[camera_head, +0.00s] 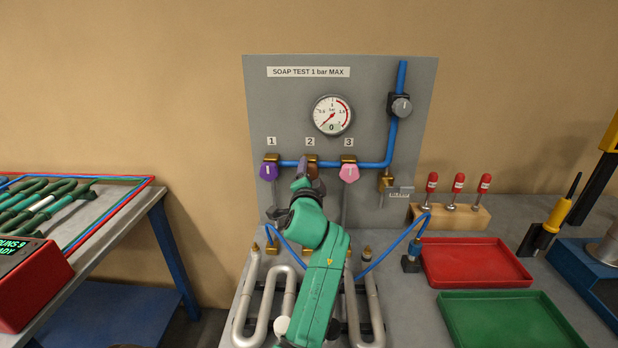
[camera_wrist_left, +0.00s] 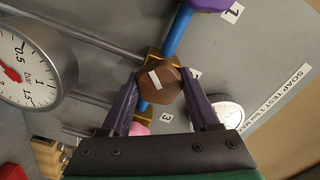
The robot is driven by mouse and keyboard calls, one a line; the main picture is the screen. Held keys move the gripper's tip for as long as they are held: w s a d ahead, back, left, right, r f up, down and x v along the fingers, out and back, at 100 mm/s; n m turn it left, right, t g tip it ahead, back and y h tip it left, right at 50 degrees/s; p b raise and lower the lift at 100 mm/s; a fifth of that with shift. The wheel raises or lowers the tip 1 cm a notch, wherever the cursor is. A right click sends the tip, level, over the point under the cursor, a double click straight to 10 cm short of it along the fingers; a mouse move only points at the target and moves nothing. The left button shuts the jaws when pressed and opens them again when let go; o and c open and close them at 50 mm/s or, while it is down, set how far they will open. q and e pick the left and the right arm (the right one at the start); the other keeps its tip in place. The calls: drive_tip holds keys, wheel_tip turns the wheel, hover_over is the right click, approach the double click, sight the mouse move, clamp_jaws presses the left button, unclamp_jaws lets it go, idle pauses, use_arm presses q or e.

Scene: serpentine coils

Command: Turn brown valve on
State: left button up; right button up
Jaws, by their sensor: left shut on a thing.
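The brown valve (camera_head: 312,169) is the middle one of three on the grey panel, below the label 2. In the left wrist view the brown knob (camera_wrist_left: 158,84) has a white mark that runs at a slant. My left gripper (camera_head: 303,178) reaches up to it from below and hides part of it in the head view. In the left wrist view its fingers (camera_wrist_left: 162,100) are shut on the brown knob, one on each side. My right gripper is not in view.
The purple valve (camera_head: 269,171) and pink valve (camera_head: 348,172) sit close on either side. A blue pipe (camera_head: 374,164) runs behind them, and a gauge (camera_head: 332,115) hangs above, its needle pointing lower left. Steel coils (camera_head: 368,310) and red (camera_head: 475,264) and green (camera_head: 510,322) trays are below.

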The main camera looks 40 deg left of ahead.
use_arm(q)
drive_tip(key=n+b, duration=0.1)
drive_tip(key=n, duration=0.3)
drive_tip(key=shift+f+n, duration=0.15)
drive_tip(key=shift+n, duration=0.15)
drive_tip(key=shift+n+b, duration=0.8)
drive_tip(key=shift+n, duration=1.2)
drive_tip(key=o, duration=1.4)
